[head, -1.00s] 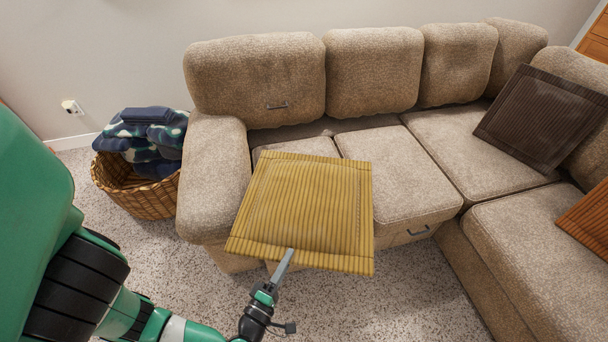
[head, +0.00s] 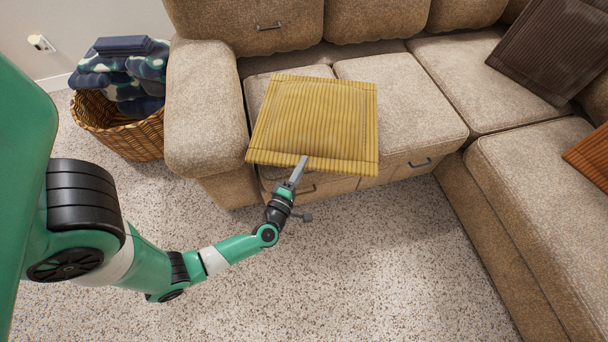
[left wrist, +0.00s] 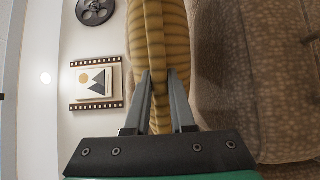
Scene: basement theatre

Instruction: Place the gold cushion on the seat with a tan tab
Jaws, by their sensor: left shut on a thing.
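The gold ribbed cushion (head: 315,118) is held by its near edge in my left gripper (head: 302,162), which is shut on it. It is above the left end of the beige sofa and hides most of the leftmost seat (head: 256,90). I cannot tell whether it touches that seat. The seat beside it (head: 405,95) is partly bare and has a dark handle (head: 420,163) on its front. I cannot make out a tan tab. In the left wrist view the gold cushion (left wrist: 158,40) is edge-on between the fingers. My right gripper is out of view.
A brown cushion (head: 548,45) and an orange cushion (head: 592,158) are on the sofa's right side. The sofa's left armrest (head: 205,110) is close to the gold cushion. A wicker basket (head: 130,138) with folded blankets stands at the left. The carpet in front is clear.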

